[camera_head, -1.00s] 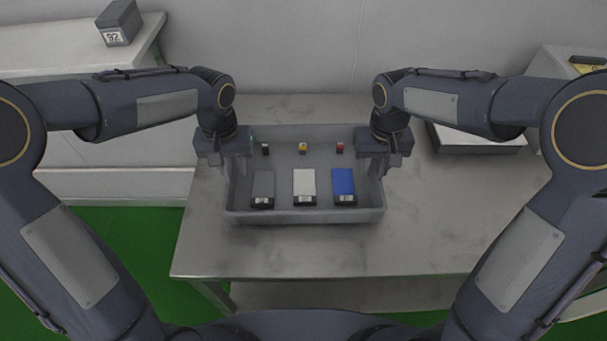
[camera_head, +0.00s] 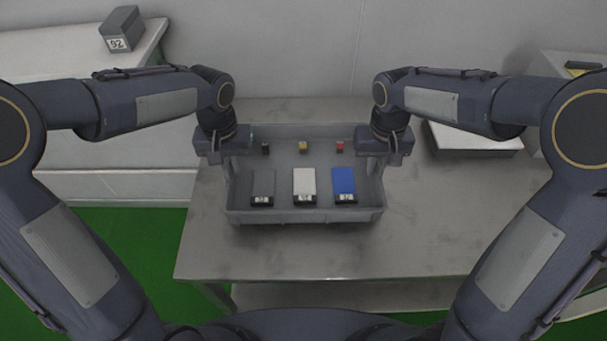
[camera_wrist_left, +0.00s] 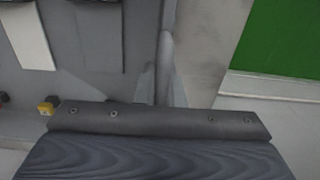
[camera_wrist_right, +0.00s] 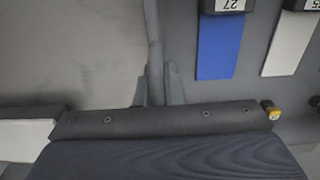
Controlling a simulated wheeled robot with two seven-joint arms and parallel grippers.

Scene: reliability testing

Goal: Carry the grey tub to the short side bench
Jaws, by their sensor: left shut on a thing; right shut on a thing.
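The grey tub (camera_head: 303,216) is in the middle of the head view, over the steel table. In it lie a dark grey box (camera_head: 263,187), a white box (camera_head: 304,182) and a blue box (camera_head: 344,182), with a black, a yellow (camera_head: 303,147) and a red small piece behind them. My left gripper (camera_wrist_left: 158,85) is shut on the tub's left wall. My right gripper (camera_wrist_right: 155,88) is shut on its right wall. The head view does not clearly show whether the tub's underside touches the table.
The steel table (camera_head: 430,225) has bare room in front and to the right. A white-topped device (camera_head: 472,137) stands at its back right. Green floor (camera_head: 125,255) lies between.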

